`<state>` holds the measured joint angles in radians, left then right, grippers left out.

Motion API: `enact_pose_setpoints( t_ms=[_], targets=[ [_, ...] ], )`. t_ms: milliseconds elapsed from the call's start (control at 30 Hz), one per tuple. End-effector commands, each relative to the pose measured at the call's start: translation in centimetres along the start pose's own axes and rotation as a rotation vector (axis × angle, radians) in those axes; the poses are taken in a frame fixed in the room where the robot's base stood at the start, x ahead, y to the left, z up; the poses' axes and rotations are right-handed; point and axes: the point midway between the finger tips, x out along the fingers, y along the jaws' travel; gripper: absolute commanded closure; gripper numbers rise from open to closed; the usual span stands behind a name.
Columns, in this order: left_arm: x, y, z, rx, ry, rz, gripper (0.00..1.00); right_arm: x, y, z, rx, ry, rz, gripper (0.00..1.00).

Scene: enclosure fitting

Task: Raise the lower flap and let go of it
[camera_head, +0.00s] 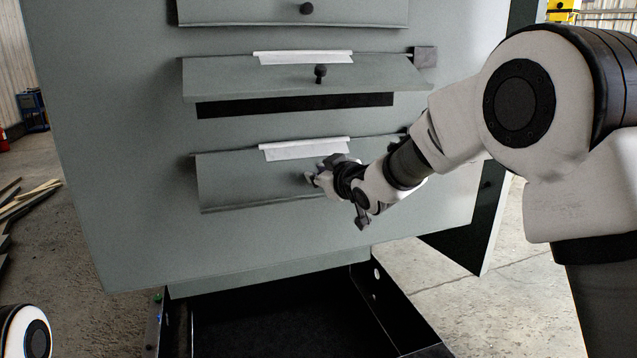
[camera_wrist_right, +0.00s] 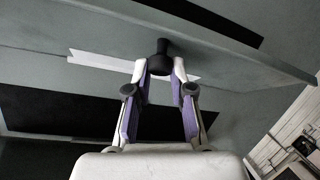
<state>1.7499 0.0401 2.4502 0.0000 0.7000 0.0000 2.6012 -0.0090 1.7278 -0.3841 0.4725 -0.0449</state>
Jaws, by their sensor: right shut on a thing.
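The lower flap (camera_head: 245,185) is a grey sheet on the tall grey panel (camera_head: 130,180), with a white strip (camera_head: 304,149) along its top edge. It hangs mostly downward in the head view, and no dark slot shows below it. My right gripper (camera_head: 314,178) is at the right part of this flap. In the right wrist view its fingers (camera_wrist_right: 160,75) are shut on a dark round knob (camera_wrist_right: 160,58) on the flap. The fingers partly hide the knob. My left gripper is out of view.
Above, the middle flap (camera_head: 230,77) stands out from the panel over a dark slot (camera_head: 295,105), with its own knob (camera_head: 320,72). Another flap (camera_head: 240,12) is at the top. A dark open box (camera_head: 390,300) lies below.

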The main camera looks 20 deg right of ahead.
Motion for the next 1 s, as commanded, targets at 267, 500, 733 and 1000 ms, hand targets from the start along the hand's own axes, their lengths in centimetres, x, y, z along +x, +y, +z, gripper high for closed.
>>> enact_pose_setpoints(
  t_ms=[267, 500, 733, 1000],
  targets=[
    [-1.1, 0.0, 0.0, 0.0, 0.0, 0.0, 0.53, -0.9, 1.0, -2.6, 0.001, 0.016, 0.005, 1.0],
    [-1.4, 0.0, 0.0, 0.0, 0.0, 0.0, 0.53, -1.1, 1.2, -3.2, 0.001, 0.014, 0.005, 1.0],
    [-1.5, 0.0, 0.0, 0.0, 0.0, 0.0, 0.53, -1.1, 1.3, -3.3, 0.002, 0.013, 0.005, 1.0],
    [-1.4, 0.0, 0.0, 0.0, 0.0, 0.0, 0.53, -1.1, 1.3, -3.3, 0.003, 0.013, 0.005, 0.75]
  ],
)
